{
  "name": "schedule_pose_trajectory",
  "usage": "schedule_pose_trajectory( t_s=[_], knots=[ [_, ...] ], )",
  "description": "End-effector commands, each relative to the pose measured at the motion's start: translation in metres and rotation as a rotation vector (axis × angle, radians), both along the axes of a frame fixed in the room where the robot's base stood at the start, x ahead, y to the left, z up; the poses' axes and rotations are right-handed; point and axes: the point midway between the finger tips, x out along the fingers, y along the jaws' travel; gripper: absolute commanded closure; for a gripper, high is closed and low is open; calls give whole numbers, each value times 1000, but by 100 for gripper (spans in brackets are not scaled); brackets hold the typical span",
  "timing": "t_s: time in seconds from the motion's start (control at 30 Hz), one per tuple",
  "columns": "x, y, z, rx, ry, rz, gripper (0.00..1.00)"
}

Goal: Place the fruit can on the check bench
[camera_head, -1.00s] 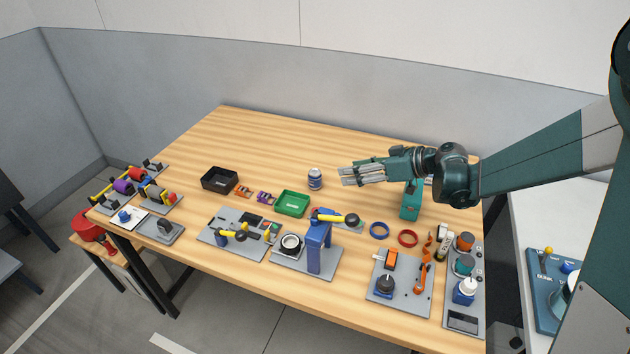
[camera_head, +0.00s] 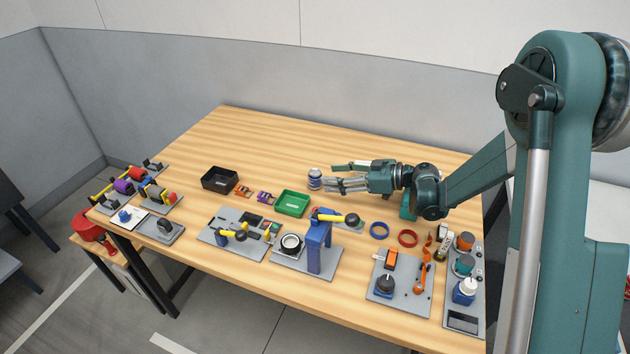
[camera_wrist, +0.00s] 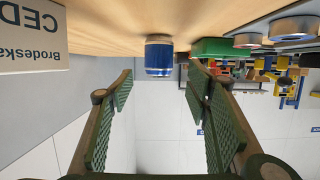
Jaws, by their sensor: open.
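The can (camera_head: 315,179), blue with silver ends and a pale band, stands upright on the wooden bench (camera_head: 240,135). In the wrist view the can (camera_wrist: 158,57) appears upside down, ahead of and between the fingers. Its label cannot be read. My gripper (camera_head: 328,176) is open, its fingers pointing left toward the can. In the wrist view my gripper (camera_wrist: 162,85) shows two green padded fingers wide apart with nothing between the pads. The can looks very near the fingertips; whether they touch is hard to tell.
A green tray (camera_head: 293,204) and black tray (camera_head: 219,180) stand left of the can. The bench behind the can is clear.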

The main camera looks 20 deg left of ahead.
Motion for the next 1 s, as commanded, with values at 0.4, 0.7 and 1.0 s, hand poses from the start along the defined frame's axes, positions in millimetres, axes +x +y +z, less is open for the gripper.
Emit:
schedule_pose_trajectory(
  t_s=[0.4,0.7,1.0],
  knots=[
    [0,14,-5,-1,0,1,52],
    [0,25,-7,-1,0,-1,52],
    [0,28,-9,-1,0,0,52]
  ],
)
